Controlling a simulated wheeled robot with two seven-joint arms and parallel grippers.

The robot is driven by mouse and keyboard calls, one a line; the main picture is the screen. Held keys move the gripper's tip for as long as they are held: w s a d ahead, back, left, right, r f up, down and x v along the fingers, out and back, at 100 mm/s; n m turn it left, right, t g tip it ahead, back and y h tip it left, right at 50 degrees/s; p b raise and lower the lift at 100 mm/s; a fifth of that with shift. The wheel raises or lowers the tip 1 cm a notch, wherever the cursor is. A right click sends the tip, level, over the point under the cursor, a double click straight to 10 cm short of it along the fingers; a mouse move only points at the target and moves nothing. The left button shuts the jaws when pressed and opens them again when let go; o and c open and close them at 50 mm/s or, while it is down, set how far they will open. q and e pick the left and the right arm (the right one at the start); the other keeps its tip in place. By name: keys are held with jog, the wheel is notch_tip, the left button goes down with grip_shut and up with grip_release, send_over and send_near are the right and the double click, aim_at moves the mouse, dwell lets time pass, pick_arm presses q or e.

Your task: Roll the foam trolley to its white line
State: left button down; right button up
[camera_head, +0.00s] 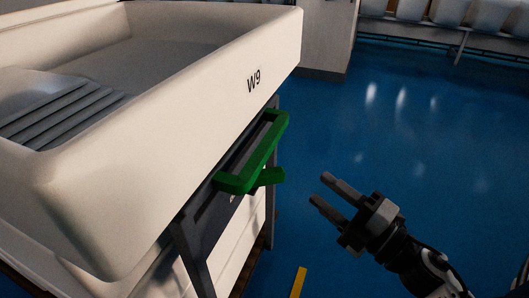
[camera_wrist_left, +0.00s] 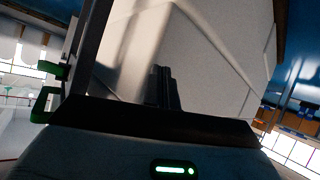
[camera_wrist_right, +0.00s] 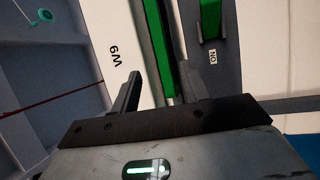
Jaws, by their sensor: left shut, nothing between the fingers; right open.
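A large cream tub marked W9 (camera_head: 210,110) sits on a dark frame (camera_head: 192,255) with a green handle (camera_head: 262,155) on its end. I cannot tell if this is the foam trolley; no foam shows. My right gripper (camera_head: 319,188) is open and empty to the right of the handle, apart from it, fingers pointing towards it. In the right wrist view the handle (camera_wrist_right: 160,45) appears between the fingertips. My left gripper (camera_wrist_left: 164,85) is shut and empty before a pale panel (camera_wrist_left: 140,50); it is out of the head view. No white line is seen.
A yellow strip (camera_head: 298,283) lies on the glossy blue floor (camera_head: 420,130), which is open to the right. A pale cabinet (camera_head: 325,35) and a bench with white bins (camera_head: 450,12) stand at the back. Green parts (camera_wrist_left: 42,105) show at left in the left wrist view.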

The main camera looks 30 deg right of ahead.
aim_at(265, 146)
jog(key=p+x, duration=0.3)
jog(key=x, duration=1.1)
jog(key=shift+w+a+r+p, duration=0.2)
jog(key=shift+w+p, duration=0.15)
jog(key=shift+w+a, duration=0.2)
jog(key=shift+w, duration=0.25)
pick_arm(q)
jog(key=shift+w+a+r, duration=0.15)
jog(key=shift+w+r, duration=0.05)
jog(key=shift+r, duration=0.65)
pick_arm(e)
grip_shut()
pick_arm(q)
jog(key=shift+s, duration=0.1)
